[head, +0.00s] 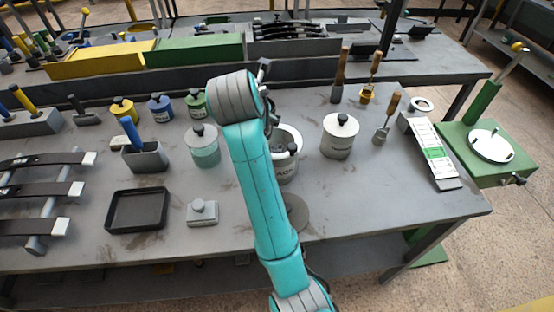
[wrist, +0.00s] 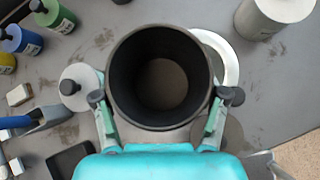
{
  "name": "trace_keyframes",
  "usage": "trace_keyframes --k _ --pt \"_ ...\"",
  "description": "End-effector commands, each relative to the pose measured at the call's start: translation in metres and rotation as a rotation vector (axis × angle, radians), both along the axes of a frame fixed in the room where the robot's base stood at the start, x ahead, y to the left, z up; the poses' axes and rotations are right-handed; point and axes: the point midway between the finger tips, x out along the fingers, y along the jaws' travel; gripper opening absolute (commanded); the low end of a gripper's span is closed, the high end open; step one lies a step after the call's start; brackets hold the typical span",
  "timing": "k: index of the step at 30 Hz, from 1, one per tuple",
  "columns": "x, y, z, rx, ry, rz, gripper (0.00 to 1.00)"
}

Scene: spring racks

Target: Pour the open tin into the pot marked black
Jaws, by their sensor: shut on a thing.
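My gripper (wrist: 160,100) is shut on the open tin (wrist: 118,100), a dark grey round vessel held between its two fingers. The tin's mouth faces the wrist camera; its floor looks grey-brown, and I cannot tell whether that is contents. A white pot whose label shows "ACK" (head: 285,174) stands on the bench, partly behind my arm in the head view. Its white rim (wrist: 232,62) shows behind the tin's right side in the wrist view. The tin is above or beside this pot; the height gap is unclear. My arm mostly hides gripper and tin in the head view.
A lidded white pot (head: 340,136) stands right of the marked pot, and a lidded pale-green jar (head: 204,147) stands left. A flat grey disc (head: 297,212) lies in front. A black tray (head: 138,210) and a grey block (head: 203,213) are front left. Brushes stand behind.

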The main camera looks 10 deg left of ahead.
Motion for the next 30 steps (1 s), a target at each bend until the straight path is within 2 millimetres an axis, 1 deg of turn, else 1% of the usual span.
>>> trace_keyframes --k 6,18,30 --pt "0.0 0.001 0.012 -0.041 -0.014 0.001 0.24" --pt "0.0 0.0 0.031 -0.114 -0.033 0.0 0.24" --pt "0.0 0.0 0.032 -0.122 -0.034 0.0 0.24"
